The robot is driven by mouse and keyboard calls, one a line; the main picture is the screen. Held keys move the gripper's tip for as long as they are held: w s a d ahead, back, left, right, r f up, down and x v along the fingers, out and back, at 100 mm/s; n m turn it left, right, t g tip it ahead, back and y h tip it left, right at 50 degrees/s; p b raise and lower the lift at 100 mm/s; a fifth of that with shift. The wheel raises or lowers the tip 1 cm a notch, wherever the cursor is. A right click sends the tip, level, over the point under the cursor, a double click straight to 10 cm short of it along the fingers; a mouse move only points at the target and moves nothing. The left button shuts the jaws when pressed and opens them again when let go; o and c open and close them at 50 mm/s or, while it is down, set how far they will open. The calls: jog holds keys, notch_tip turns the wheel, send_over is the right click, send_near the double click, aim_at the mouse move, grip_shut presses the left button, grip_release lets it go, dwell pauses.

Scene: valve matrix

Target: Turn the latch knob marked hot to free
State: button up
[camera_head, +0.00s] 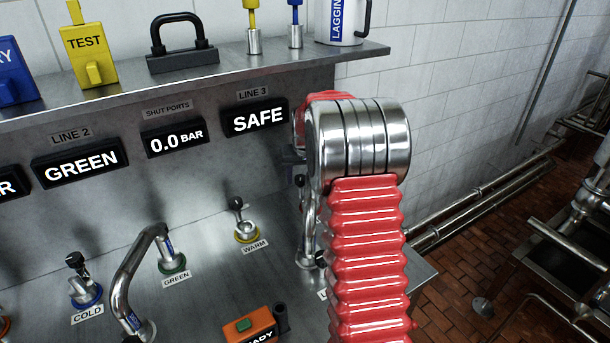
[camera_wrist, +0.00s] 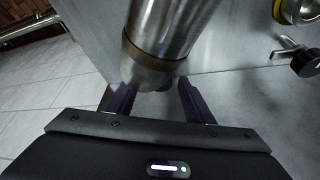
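No label reading hot shows in either view. In the head view, the bench has small metal knobs with black tips: the cold knob (camera_head: 83,285) on a blue ring, the green knob (camera_head: 170,256) on a green ring, and the warm knob (camera_head: 246,228) on a yellow ring. Another fitting (camera_head: 308,255) stands partly behind my red arm, its label mostly covered. My gripper (camera_wrist: 157,88) shows in the wrist view, with its dark fingers apart. A steel cylinder with a brass-coloured band (camera_wrist: 158,45) stands at the fingertips; I cannot tell whether they touch it. The arm hides the gripper in the head view.
A bent steel handle (camera_head: 130,270) rises from the bench. An orange box (camera_head: 250,325) is at the front. A shelf (camera_head: 200,78) with several items overhangs the back. In the wrist view, a black-ended lever (camera_wrist: 304,61) and a yellow-ringed fitting (camera_wrist: 290,12) are at right.

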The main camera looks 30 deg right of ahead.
jog(key=c, duration=0.9)
jog(key=shift+d, duration=0.35)
jog(key=shift+s+a, duration=0.1)
jog(key=shift+a, duration=0.1)
jog(key=shift+c, duration=0.4)
jog(key=shift+n+y, duration=0.3)
jog(key=shift+n, duration=0.3)
jog(key=shift+d+n+y, duration=0.1)
jog(key=shift+n+y, duration=0.2)
jog(key=shift+n, duration=0.5)
jog(key=shift+d+n+y, duration=0.15)
jog(key=shift+n+y, duration=0.45)
jog(key=shift+n, duration=1.2)
